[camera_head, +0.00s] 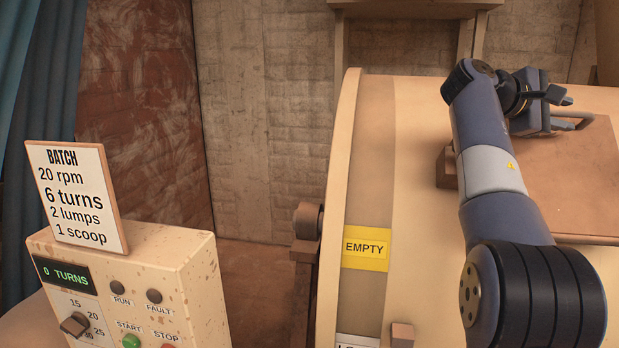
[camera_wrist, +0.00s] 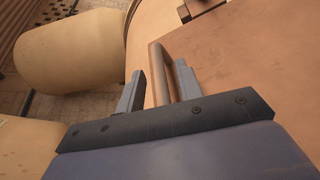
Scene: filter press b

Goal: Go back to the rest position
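My gripper (camera_head: 566,108) is at the upper right in the head view, over the hatch panel (camera_head: 590,185) on the big cream drum (camera_head: 420,160). In the wrist view my gripper (camera_wrist: 160,67) has its two grey fingers spread apart. The brown loop handle (camera_wrist: 157,75) of the panel stands between or just beyond the fingertips. I see a gap beside the left finger; whether the right finger touches the handle I cannot tell. The handle (camera_head: 598,121) also shows in the head view, partly hidden by my gripper.
A control box (camera_head: 190,275) with a batch sign (camera_head: 78,195) stands at the lower left; its display (camera_head: 62,272) reads 0 TURNS. A yellow EMPTY label (camera_head: 366,248) is on the drum. A cream cylinder (camera_wrist: 70,52) is at the upper left in the wrist view.

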